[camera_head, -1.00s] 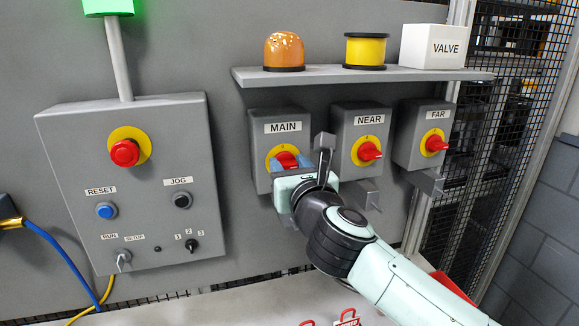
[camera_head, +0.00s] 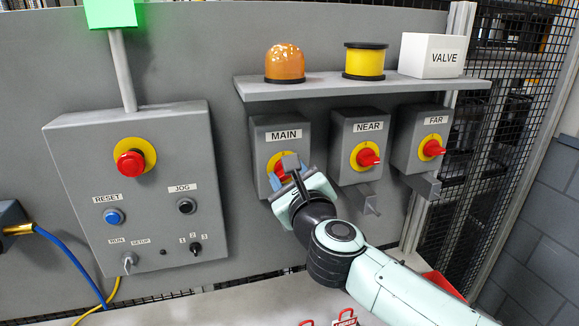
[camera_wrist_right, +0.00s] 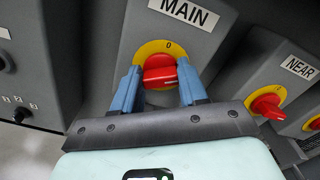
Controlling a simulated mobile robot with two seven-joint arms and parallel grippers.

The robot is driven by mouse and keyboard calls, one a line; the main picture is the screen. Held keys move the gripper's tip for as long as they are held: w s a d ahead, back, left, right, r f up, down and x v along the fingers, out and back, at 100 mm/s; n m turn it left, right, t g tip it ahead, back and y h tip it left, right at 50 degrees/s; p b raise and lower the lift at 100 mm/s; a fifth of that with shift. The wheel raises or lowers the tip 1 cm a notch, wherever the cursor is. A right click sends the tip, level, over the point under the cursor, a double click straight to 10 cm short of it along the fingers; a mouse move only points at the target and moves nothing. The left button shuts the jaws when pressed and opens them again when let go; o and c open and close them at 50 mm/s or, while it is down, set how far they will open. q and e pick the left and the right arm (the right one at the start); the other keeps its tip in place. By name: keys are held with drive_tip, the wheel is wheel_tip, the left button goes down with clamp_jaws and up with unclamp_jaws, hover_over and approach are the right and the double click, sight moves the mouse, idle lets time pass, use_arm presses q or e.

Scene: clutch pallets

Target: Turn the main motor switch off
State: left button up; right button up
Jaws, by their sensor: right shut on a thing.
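The main motor switch is a red knob on a yellow disc, on the grey box labelled MAIN (camera_head: 264,141). In the head view a bit of the red knob (camera_head: 279,169) shows behind my right gripper (camera_head: 284,177). In the right wrist view the red knob (camera_wrist_right: 160,78) lies between the two blue fingers of my right gripper (camera_wrist_right: 158,85). The gripper is shut on the knob. A 0 mark shows above the knob on the yellow disc (camera_wrist_right: 150,49). My left gripper is not in view.
The NEAR switch (camera_head: 367,157) and FAR switch (camera_head: 432,148) stand to the right. A shelf (camera_head: 350,85) with an orange beacon (camera_head: 284,64) hangs above. A control panel (camera_head: 75,170) with a red button (camera_head: 131,163) is at left.

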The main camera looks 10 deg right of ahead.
drive_tip(key=n+p, duration=0.3)
drive_tip(key=n, duration=0.3)
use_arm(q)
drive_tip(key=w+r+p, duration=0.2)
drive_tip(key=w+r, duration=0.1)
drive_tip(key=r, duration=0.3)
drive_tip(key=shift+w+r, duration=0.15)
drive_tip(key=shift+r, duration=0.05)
use_arm(e)
drive_tip(key=n, duration=0.5)
drive_tip(key=shift+f, duration=0.1)
drive_tip(key=shift+n, duration=0.5)
drive_tip(key=o, duration=0.7)
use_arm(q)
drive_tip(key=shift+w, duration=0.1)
use_arm(e)
drive_tip(key=o, duration=0.4)
drive_tip(key=shift+w+a+f, duration=0.1)
drive_tip(key=shift+c, duration=0.2)
